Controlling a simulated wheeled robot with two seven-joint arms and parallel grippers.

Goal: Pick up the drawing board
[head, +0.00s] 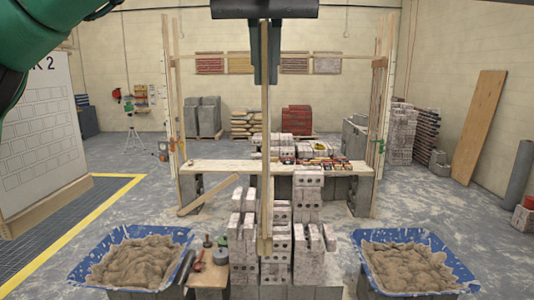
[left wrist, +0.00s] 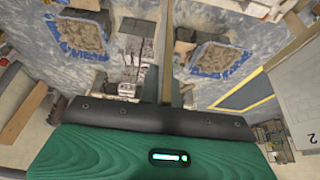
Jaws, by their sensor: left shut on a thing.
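My left gripper (head: 265,72) hangs at the top middle of the head view, its two dark fingers shut on a thin pale-wood board. This looks like the drawing board (head: 265,150), upright and seen edge-on, so its faces are hidden. Its lower end shows in front of the stacked bricks. In the left wrist view the board is a narrow strip (left wrist: 166,50) running up from my gripper's dark palm. My right gripper is in neither view.
Blue mortar tubs stand at left (head: 135,258) and right (head: 412,262), with bricks (head: 306,190) stacked between. Behind is a plank bench (head: 225,166). A large panel (head: 40,135) with a brick drawing stands left. Open floor (head: 440,215) shows right.

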